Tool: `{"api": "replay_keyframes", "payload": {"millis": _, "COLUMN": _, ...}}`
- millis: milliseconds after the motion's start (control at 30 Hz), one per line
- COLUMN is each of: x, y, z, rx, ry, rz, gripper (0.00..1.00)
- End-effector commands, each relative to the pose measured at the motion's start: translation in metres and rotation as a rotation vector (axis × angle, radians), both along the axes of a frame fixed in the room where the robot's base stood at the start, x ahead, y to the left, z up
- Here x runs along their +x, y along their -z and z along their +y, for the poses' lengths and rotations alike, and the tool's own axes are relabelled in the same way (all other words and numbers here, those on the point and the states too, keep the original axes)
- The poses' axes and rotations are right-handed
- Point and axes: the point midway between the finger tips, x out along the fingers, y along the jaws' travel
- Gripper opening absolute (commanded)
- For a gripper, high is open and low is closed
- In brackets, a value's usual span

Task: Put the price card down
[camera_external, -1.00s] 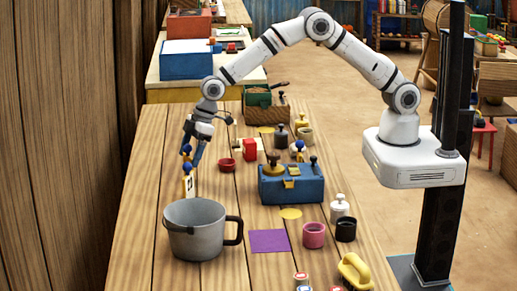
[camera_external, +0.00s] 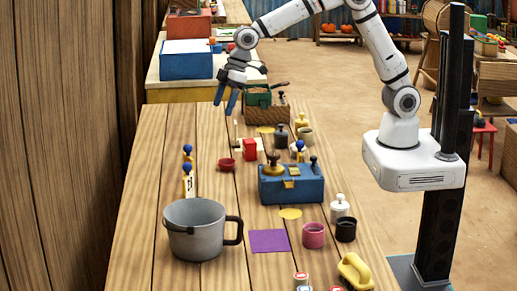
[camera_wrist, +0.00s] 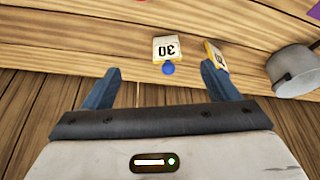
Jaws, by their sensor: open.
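A price card with a blue knob (camera_external: 189,185) stands upright on the left part of the wooden table, just behind the grey pot. A second blue-knobbed card (camera_external: 187,153) stands right behind it, partly hidden. In the wrist view, a white card reading "30" (camera_wrist: 166,47) shows with its blue knob towards me, and a yellow-edged card (camera_wrist: 216,55) is partly covered by my right finger. My gripper (camera_external: 225,105) is open and empty, raised above the table's far end, well apart from both cards.
The grey pot (camera_external: 195,232) stands at the near left, with a purple square (camera_external: 268,240) beside it. A blue box (camera_external: 291,188), a red bowl (camera_external: 227,164) and several jars occupy the middle and right.

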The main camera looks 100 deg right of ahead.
Motion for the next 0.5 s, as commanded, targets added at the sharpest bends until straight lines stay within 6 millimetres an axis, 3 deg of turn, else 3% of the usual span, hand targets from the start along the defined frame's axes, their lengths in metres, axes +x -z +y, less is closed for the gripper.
{"api": "replay_keyframes", "payload": {"millis": 33, "x": -0.026, "y": -0.016, "z": -0.010, "rx": -0.001, "ry": 0.022, "rz": 0.003, "gripper": 0.81}}
{"api": "replay_keyframes", "payload": {"millis": 200, "x": -0.109, "y": -0.042, "z": -0.038, "rx": -0.006, "ry": 0.097, "rz": 0.034, "gripper": 0.81}}
{"api": "replay_keyframes", "payload": {"millis": 367, "x": -0.192, "y": -0.051, "z": -0.060, "rx": -0.014, "ry": 0.169, "rz": 0.062, "gripper": 0.81}}
{"api": "replay_keyframes", "payload": {"millis": 500, "x": -0.261, "y": -0.047, "z": -0.075, "rx": -0.021, "ry": 0.231, "rz": 0.085, "gripper": 0.81}}
